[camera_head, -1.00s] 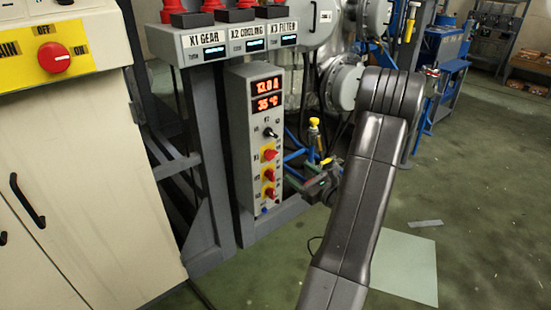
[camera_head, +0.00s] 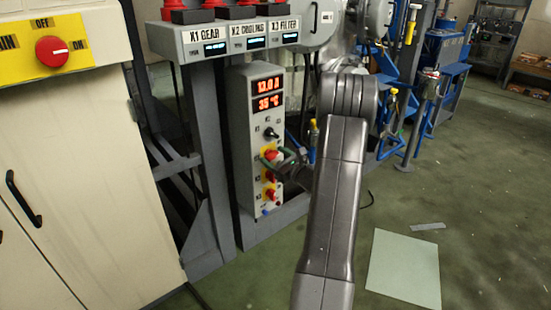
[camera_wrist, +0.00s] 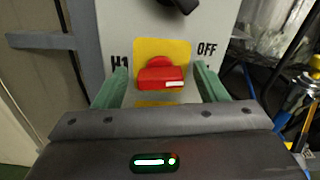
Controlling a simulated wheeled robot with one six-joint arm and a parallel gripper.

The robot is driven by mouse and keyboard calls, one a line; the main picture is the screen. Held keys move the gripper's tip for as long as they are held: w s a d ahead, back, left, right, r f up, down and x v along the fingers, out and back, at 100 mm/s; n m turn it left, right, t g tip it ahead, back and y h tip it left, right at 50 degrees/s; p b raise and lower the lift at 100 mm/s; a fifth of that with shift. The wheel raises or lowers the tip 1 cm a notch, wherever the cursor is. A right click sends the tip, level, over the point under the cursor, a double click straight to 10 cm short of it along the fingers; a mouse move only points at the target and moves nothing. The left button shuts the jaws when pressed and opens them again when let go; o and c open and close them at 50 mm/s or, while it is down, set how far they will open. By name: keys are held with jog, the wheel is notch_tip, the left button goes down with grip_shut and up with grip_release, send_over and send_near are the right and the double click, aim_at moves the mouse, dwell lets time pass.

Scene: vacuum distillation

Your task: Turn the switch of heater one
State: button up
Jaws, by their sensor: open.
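The heater one switch is a red knob on a yellow plate, labelled H1 with OFF to its right. In the wrist view the red knob (camera_wrist: 160,77) sits between the two green fingers of my gripper (camera_wrist: 161,88), with a gap on each side. In the head view the top red knob (camera_head: 271,155) is on the grey control box (camera_head: 243,135), partly covered by my gripper (camera_head: 277,162). My gripper is open around the knob. Whether the fingertips reach past the knob's face is hard to tell.
Two more red knobs (camera_head: 270,177) are below on the same box, and a black knob (camera_head: 270,133) is above. Red displays top the box. A yellow panel (camera_head: 48,53) with a red main switch is at left. A blue frame stands behind my arm.

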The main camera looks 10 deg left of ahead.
jog(key=c, duration=1)
jog(key=shift+r+m+p, duration=0.15)
jog(key=shift+m+p, duration=0.25)
jog(key=shift+m, duration=0.7)
jog(key=o, duration=1)
